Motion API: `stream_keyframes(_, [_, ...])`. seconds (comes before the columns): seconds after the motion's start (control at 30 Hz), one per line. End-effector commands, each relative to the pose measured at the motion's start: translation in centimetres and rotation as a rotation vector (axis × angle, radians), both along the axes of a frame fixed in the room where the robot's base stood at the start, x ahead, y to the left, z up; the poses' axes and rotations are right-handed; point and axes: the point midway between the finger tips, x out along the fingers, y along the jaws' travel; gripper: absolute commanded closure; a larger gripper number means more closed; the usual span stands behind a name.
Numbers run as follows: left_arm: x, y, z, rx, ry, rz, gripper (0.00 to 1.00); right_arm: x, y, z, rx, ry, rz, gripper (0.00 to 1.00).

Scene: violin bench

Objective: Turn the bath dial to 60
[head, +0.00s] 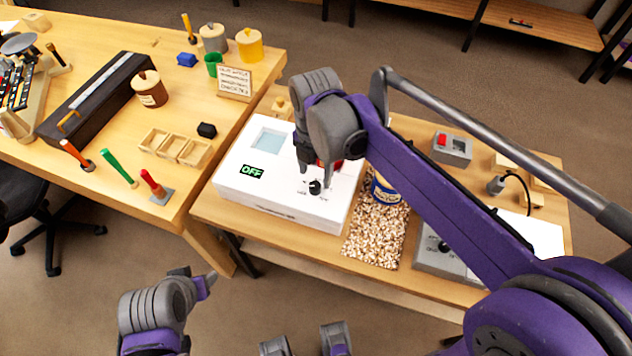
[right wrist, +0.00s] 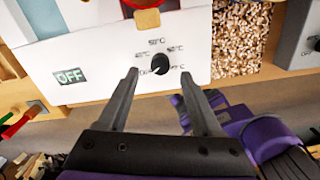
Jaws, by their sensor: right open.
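The bath (head: 268,202) is a white box with a pale blue window and a display (head: 252,171) that reads OFF. Its black dial (head: 315,187) also shows in the right wrist view (right wrist: 160,64), with small temperature labels around it, too blurred to read surely. The dial's light mark seems to point to the lower left, near the off label. My right gripper (head: 316,179) is open over the dial, its fingertips on either side in the right wrist view (right wrist: 160,74), with gaps between them and the dial. My left gripper (head: 205,284) is low, away from the benches; its jaws are unclear.
A red item (right wrist: 143,5) with a wooden part lies behind the dial on the bath. A blue-labelled jar (head: 385,188) stands on a speckled patch (head: 374,236) right of the bath. A grey dial box (head: 437,258) is farther right. The left bench (head: 110,200) holds tools and pots.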

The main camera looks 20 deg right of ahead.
Motion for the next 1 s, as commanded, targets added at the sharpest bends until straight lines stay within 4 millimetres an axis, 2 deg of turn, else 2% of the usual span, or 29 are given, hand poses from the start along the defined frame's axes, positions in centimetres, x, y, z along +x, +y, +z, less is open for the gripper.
stream_keyframes(0.1, [-0.1,0.0,-0.3,0.000,0.001,0.000,0.46,0.0,0.0,-2.2,0.000,0.000,-0.001,0.34])
stream_keyframes(0.3, [-0.1,0.0,-0.5,0.000,0.002,0.000,0.46,0.0,0.0,-4.2,0.000,0.000,-0.001,0.34])
stream_keyframes(0.67, [-0.1,0.0,-0.5,0.000,0.002,0.000,0.46,0.0,0.0,-4.6,0.001,-0.001,-0.002,0.36])
stream_keyframes(1.0, [-0.1,0.0,-0.5,0.000,0.002,0.000,0.46,0.0,0.0,-4.6,0.001,-0.001,-0.002,0.97])
